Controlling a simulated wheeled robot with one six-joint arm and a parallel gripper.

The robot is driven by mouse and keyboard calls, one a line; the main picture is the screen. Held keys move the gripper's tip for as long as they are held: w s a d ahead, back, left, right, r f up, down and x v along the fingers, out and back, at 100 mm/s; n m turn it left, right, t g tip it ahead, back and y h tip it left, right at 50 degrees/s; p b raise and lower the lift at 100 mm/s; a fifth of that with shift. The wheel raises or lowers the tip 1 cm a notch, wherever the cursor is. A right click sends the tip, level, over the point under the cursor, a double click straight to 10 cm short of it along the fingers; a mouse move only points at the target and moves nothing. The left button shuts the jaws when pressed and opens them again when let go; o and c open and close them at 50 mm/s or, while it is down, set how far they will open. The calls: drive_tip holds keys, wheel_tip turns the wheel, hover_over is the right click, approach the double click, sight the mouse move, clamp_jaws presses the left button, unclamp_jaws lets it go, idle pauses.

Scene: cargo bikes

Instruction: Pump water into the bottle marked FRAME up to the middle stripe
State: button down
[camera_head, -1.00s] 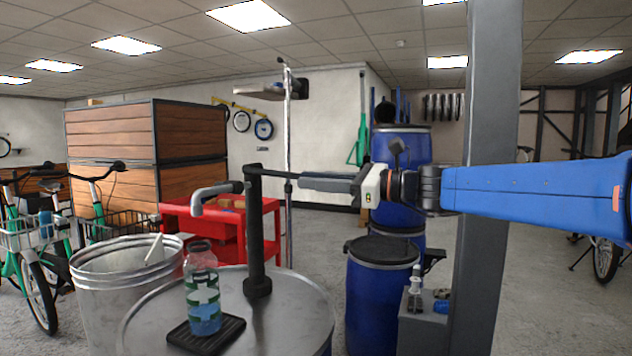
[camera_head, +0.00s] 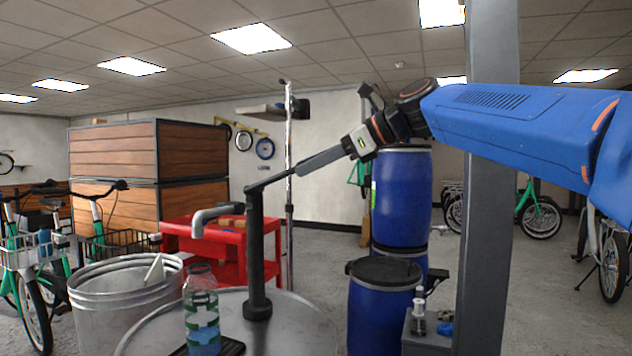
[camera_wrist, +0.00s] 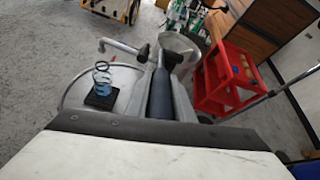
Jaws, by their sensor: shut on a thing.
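A clear bottle (camera_head: 201,312) with green bands stands upright on a black pad (camera_head: 232,346) on a drum top, with bluish water in its lower part. I cannot read its marking. It also shows in the wrist view (camera_wrist: 102,78). A black hand pump (camera_head: 257,255) stands beside it; its grey spout (camera_head: 213,213) points down above the bottle. My gripper (camera_head: 322,160) is shut on the pump handle (camera_head: 272,181), which slopes up to the right. The handle lies between my fingers in the wrist view (camera_wrist: 160,92). No stream shows under the spout.
The drum top (camera_head: 290,325) is otherwise clear. An open metal bin (camera_head: 120,300) stands at left and a red cart (camera_head: 215,245) behind. Blue barrels (camera_head: 385,315) and a grey post (camera_head: 487,230) stand at right, close to my arm.

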drive_tip(key=r, duration=0.1)
drive_tip(key=a+r+h, duration=0.1)
drive_tip(key=r+h, duration=0.1)
drive_tip(key=shift+w+a+r+g, duration=0.15)
drive_tip(key=shift+w+a+g, duration=0.15)
drive_tip(key=shift+g, duration=0.1)
drive_tip(key=shift+w+a+r+g+h, duration=0.15)
drive_tip(key=shift+a+r+h, duration=0.3)
drive_tip(key=shift+r, duration=0.2)
drive_tip(key=shift+w+a+r+g+h, duration=0.15)
drive_tip(key=shift+a+r+h, duration=0.3)
drive_tip(key=shift+r, duration=0.3)
drive_tip(key=c, duration=1.5)
unclamp_jaws()
drive_tip(key=shift+a, duration=0.1)
drive_tip(key=shift+c, duration=0.2)
